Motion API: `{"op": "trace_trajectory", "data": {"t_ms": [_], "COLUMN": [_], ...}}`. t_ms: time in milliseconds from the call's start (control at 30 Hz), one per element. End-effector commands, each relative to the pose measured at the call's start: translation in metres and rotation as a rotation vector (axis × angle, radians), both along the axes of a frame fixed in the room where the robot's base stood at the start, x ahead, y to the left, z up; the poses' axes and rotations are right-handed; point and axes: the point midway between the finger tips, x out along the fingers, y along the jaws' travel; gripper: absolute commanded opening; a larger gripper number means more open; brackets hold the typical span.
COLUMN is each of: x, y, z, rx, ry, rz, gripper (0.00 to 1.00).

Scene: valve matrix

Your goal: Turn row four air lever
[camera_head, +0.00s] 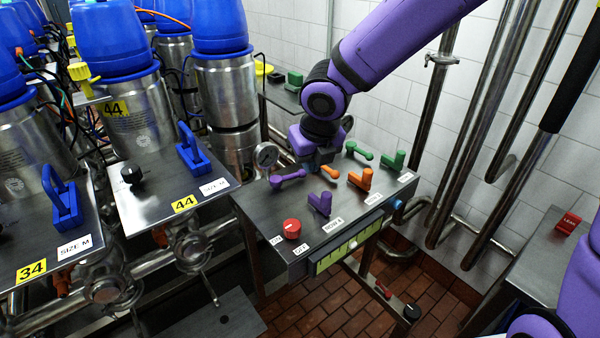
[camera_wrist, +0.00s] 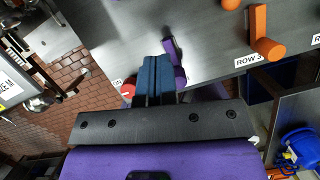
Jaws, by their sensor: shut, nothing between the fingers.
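In the head view, a purple L-shaped lever (camera_head: 320,203) stands on the steel panel by a label (camera_head: 332,225) that seems to read ROW 4. A second purple handle (camera_head: 287,178) lies behind it to the left, by the gauge. Which of the two is the air lever is not marked. My gripper (camera_head: 314,167) hangs over the panel between the purple and orange handles, its tips partly hidden. In the wrist view, my shut, empty gripper (camera_wrist: 157,60) points at the panel, just left of a purple lever (camera_wrist: 171,48). Contact cannot be told.
An orange lever (camera_head: 360,179) and a green lever (camera_head: 394,161) stand to the right. A red knob (camera_head: 292,228) is at the panel's near-left corner. A pressure gauge (camera_head: 266,155) stands at its far-left edge. Steel tanks (camera_head: 133,115) crowd the left; pipes line the right wall.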

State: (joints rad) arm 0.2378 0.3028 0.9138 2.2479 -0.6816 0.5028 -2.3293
Motion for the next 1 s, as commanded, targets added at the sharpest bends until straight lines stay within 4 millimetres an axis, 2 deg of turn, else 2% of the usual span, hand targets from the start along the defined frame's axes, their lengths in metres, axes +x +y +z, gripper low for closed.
{"op": "trace_trajectory", "data": {"t_ms": [500,733,1000], "x": [0.018,0.047,0.056], "y": [0.008,0.019,0.022], "z": [-0.068,-0.072,-0.073], "rx": [0.0,0.001,-0.001], "ry": [0.002,-0.002,-0.002], "rz": [0.002,-0.001,-0.002], "gripper": [0.0,0.0,0.0]}}
